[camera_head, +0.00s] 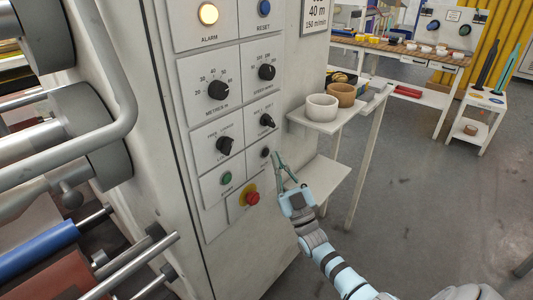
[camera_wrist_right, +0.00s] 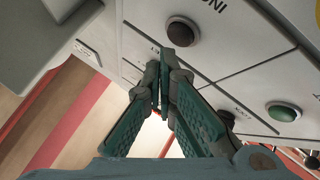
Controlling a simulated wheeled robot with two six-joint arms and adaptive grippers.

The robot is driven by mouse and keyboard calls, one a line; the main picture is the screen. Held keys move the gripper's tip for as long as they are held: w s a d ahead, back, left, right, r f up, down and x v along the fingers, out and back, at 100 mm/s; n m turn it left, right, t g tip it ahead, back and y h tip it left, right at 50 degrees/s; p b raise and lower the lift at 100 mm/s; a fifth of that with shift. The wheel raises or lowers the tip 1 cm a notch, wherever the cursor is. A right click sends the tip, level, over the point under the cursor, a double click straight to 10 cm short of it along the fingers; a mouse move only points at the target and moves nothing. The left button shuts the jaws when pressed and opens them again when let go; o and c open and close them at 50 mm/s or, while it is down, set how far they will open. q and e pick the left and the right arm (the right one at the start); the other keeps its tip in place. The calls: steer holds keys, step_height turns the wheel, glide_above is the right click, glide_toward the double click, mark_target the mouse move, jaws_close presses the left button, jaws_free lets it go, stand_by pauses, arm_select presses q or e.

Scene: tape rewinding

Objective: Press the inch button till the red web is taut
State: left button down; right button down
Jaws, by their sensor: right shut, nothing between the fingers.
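The dark round inch button (camera_head: 265,152) sits on the grey control panel, above the red stop button. In the right wrist view the inch button (camera_wrist_right: 182,31) is beyond my fingertips, with part of its label showing. My right gripper (camera_head: 279,158) is just right of the panel in the head view, its fingers pointing up. In its wrist view the right gripper (camera_wrist_right: 160,67) is shut and empty, its tips close below the button; contact does not show. A dull red roll (camera_head: 55,277) at the lower left may carry the red web; its tautness cannot be told. My left gripper is not in view.
The panel also has a green button (camera_head: 226,180), a red stop button (camera_head: 252,198), several knobs and a lit alarm lamp (camera_head: 208,14). A white shelf (camera_head: 300,119) with bowls juts out to the right. Grey floor lies open beyond my right arm.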

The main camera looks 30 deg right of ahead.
stand_by(0.5)
steer(key=shift+w+a+b, duration=0.1)
steer(key=shift+w+b, duration=0.2)
steer(key=shift+w, duration=0.15)
steer(key=shift+w+a+b, duration=0.1)
steer(key=shift+w+b, duration=0.2)
steer(key=shift+w, duration=0.05)
stand_by(0.4)
steer(key=shift+s, duration=0.1)
steer(key=shift+s+d+p, duration=0.2)
steer(key=shift+s+p, duration=0.35)
steer(key=shift+s, duration=0.15)
steer(key=s+p, duration=0.1)
steer(key=s+d+p, duration=0.1)
steer(key=s, duration=0.1)
steer(key=s+p, duration=0.1)
steer(key=shift+s+d, duration=0.25)
steer(key=shift+s, duration=0.1)
